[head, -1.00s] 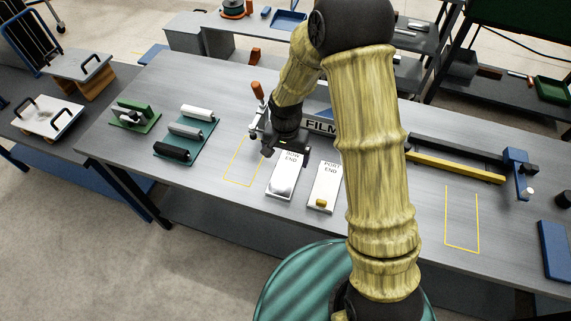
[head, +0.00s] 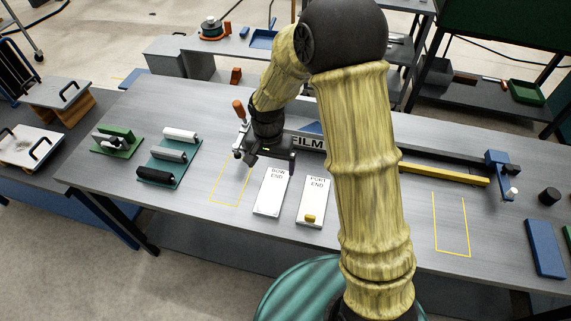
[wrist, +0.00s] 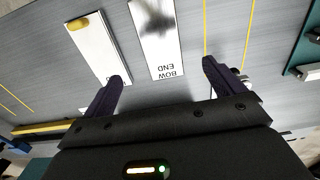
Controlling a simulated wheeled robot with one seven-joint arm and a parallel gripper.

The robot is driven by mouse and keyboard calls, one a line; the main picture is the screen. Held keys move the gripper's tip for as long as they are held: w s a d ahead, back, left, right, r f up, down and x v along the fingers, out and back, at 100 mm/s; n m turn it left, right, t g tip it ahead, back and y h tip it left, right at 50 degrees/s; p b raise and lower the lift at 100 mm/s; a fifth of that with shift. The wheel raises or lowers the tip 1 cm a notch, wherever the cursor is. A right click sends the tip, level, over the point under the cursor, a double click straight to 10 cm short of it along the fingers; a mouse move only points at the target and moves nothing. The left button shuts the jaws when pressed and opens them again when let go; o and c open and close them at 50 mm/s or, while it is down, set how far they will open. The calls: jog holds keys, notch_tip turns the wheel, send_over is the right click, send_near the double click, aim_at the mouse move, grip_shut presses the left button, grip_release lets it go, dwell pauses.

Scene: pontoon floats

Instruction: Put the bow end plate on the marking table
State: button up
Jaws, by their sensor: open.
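The bow end plate (head: 270,196) is a white flat plate marked BOW END, lying on the long grey bench (head: 340,245). My gripper (head: 270,164) is open and empty at the plate's far, lettered end, apart from it as far as I can tell. In the wrist view the bow end plate (wrist: 158,50) lies between and beyond the open fingers (wrist: 163,72), with a dark blurred patch on it. The white port end plate (head: 312,203), with a yellow knob, lies just right. I cannot tell which surface is the marking table.
Yellow outlines mark the bench left (head: 231,184) and right (head: 450,225). A teal rack of rollers (head: 168,160) and a green holder (head: 116,140) stand left. An orange-handled tool (head: 239,112) and the FILM box (head: 306,142) are near my gripper. A side table (head: 58,165) holds handled plates.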

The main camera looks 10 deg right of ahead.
jog(key=shift+d, duration=0.1)
jog(key=s+d+r+n+t, duration=0.2)
jog(key=s+d+r+n, duration=0.2)
jog(key=s+d+r, duration=0.5)
jog(key=s+d, duration=0.3)
jog(key=d, duration=0.1)
jog(key=shift+s+d+t, duration=0.2)
jog(key=shift+s+t, duration=0.05)
jog(key=shift+t, duration=0.05)
dwell(0.5)
